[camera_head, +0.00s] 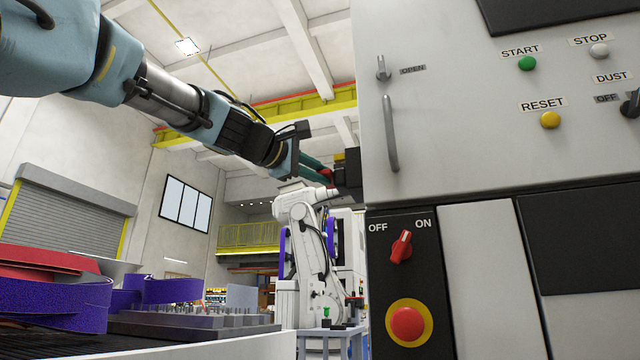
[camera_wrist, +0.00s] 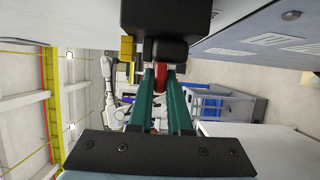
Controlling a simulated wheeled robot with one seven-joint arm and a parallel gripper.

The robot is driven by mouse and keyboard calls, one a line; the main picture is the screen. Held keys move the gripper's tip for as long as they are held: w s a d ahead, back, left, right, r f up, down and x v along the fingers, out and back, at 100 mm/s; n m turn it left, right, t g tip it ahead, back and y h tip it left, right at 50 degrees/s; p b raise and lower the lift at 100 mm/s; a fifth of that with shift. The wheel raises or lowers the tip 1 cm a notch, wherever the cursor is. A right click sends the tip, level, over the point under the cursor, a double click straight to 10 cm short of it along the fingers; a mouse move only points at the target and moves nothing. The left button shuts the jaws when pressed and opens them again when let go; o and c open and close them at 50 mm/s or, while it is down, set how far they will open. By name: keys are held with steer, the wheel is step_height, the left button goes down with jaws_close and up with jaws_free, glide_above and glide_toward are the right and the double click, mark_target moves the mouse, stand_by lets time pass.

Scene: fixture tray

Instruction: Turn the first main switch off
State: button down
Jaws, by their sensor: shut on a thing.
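My gripper (camera_head: 327,173) reaches past the left side of the machine cabinet. Its two green fingers are shut on a red switch handle (camera_wrist: 161,79), seen between the fingertips (camera_wrist: 160,70) in the wrist view. The handle sits at a black switch box (camera_head: 349,174) with a yellow part (camera_head: 339,157), on the cabinet's side. Its exact angle and any markings are hidden. A separate red rotary knob (camera_head: 401,247) on the front panel sits between OFF and ON labels, its white mark tilted towards ON. Nothing touches that knob.
The grey cabinet (camera_head: 450,120) fills the right, with a door handle (camera_head: 390,133) and a red emergency button (camera_head: 407,324). A fixture tray (camera_head: 190,323) and purple parts (camera_head: 60,300) lie at lower left. A white robot arm (camera_head: 300,235) stands behind.

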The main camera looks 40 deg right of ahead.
steer(key=shift+f, duration=0.1)
stand_by(0.3)
steer(key=c, duration=0.9)
jaws_free()
steer(key=shift+o, duration=0.2)
steer(key=shift+a, duration=0.1)
steer(key=s+a, duration=0.2)
steer(key=a, duration=0.8)
steer(key=shift+a, duration=0.2)
